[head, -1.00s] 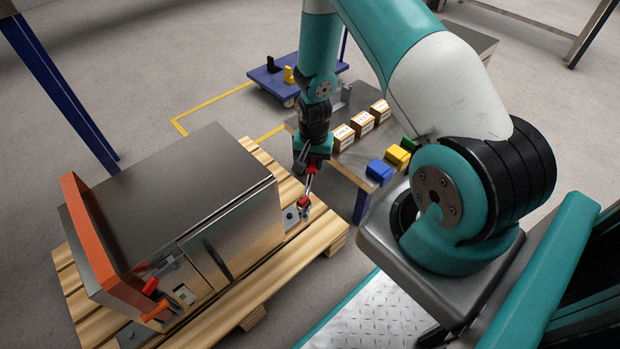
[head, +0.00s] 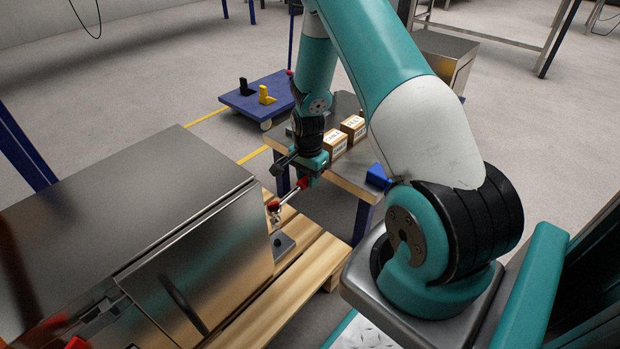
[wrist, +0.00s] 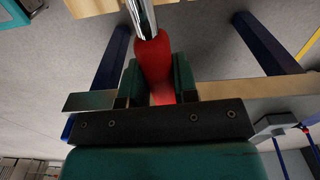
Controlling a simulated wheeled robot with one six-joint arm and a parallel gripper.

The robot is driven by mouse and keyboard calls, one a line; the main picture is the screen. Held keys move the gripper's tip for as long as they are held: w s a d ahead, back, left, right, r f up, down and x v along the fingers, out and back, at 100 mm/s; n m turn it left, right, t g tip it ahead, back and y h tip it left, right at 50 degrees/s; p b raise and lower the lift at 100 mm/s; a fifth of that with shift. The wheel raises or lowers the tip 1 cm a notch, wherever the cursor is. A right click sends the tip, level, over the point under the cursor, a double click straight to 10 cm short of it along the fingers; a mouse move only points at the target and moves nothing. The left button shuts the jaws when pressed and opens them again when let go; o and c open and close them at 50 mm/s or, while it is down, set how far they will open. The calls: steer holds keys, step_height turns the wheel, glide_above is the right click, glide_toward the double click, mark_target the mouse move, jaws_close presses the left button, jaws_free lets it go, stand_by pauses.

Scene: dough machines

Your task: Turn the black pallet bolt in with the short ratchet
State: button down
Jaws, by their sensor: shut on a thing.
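My gripper (head: 312,172) is shut on the red handle of the short ratchet (head: 292,191). In the wrist view the red grip of the ratchet (wrist: 153,58) lies between the green fingers, with the chrome shaft running out at the top. The ratchet slants down to the left, its red-topped head at the machine's near right corner. Below the head, a grey metal foot plate (head: 285,246) lies on the wooden pallet (head: 297,262). A small dark shape on that plate may be the black pallet bolt (head: 277,241). Whether the head touches it I cannot tell.
The steel machine (head: 150,215) fills the left, close beside the ratchet head. Behind my gripper stands a table (head: 355,180) with cartons (head: 335,142) and a blue block (head: 377,176). A blue trolley (head: 240,104) stands farther back.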

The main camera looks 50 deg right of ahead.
step_height(320, 180, down, 6)
steer(key=b, duration=0.4)
steer(key=shift+a+r, duration=0.15)
steer(key=shift+r, duration=0.05)
stand_by(0.4)
steer(key=shift+p, duration=0.65)
stand_by(0.3)
